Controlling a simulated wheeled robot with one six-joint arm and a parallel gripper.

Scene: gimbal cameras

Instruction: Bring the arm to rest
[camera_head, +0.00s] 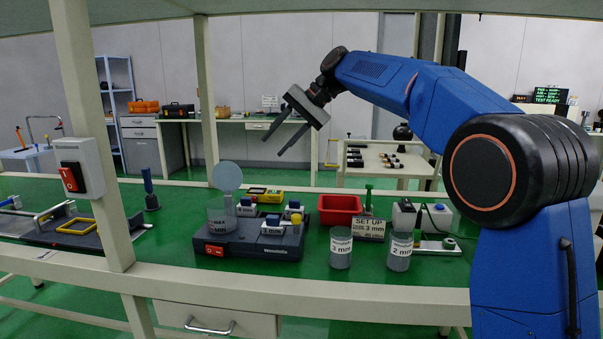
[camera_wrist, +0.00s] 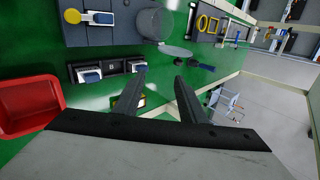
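My blue arm reaches up and to the left over the bench in the head view. My gripper (camera_head: 279,141) is held in the air above the green bench (camera_head: 180,215), its fingers pointing down and left. The two fingers stand apart with nothing between them. In the wrist view my gripper (camera_wrist: 158,92) also shows two dark, separated fingers with only the bench surface and its edge beyond. The fingertips touch nothing that I can see.
Below stand a dark machine (camera_head: 250,240), a red bin (camera_head: 339,209), two labelled jars (camera_head: 340,249) (camera_head: 398,252) and a sign (camera_head: 357,228). A pale upright post (camera_head: 205,90) is left of my gripper. A switch box (camera_head: 79,168) is on the front post. Air around my gripper looks clear.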

